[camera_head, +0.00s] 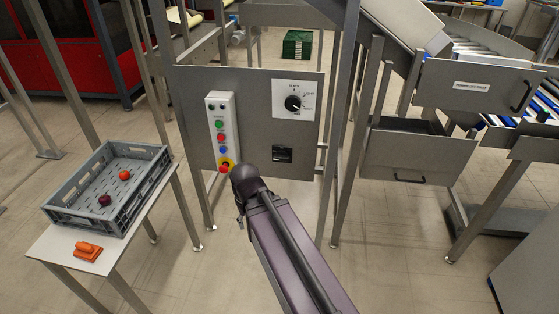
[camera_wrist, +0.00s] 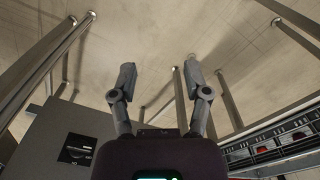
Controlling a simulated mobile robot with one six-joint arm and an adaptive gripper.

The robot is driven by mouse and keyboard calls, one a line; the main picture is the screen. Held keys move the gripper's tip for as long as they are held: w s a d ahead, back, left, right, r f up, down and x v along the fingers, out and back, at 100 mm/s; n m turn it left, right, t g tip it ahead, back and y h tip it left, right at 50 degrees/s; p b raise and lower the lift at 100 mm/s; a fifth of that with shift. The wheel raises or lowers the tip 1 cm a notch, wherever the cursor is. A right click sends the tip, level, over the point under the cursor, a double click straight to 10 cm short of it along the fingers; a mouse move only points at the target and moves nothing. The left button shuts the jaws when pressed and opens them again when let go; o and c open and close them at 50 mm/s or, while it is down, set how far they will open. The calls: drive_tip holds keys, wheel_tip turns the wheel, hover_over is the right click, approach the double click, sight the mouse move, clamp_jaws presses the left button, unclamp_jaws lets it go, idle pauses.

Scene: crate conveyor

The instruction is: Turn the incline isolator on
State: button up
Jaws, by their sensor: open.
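A grey upright panel (camera_head: 262,85) stands in the middle of the head view. On its upper right is a white plate (camera_head: 283,88) with a black rotary knob (camera_head: 293,102) and small labels around it, too small to read surely. I take this as the isolator; its exact setting is unclear. My gripper (camera_wrist: 160,78) is open and empty in the wrist view, its two fingers spread over bare floor. The panel shows to its left there. In the head view my arm reaches up before the panel's lower edge, and the fingers are hidden.
A white control box (camera_head: 222,130) with coloured buttons is left of the knob. A small black unit (camera_head: 282,154) sits below it, also in the wrist view (camera_wrist: 77,148). Metal posts flank the panel.

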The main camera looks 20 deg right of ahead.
drive_tip(key=n+t+h+b, duration=0.85)
drive_tip(key=h+b, duration=0.65)
drive_tip(key=b, duration=0.7)
approach(279, 160)
drive_tip(key=s+a+m+t, duration=0.2)
drive_tip(key=s+a, duration=0.1)
drive_tip(key=shift+d+f+g, duration=0.1)
drive_tip(key=shift+f+g, duration=0.15)
drive_tip(key=shift+f, duration=0.05)
drive_tip(key=shift+d, duration=0.1)
drive_tip(key=shift+x, duration=6.85)
clamp_jaws()
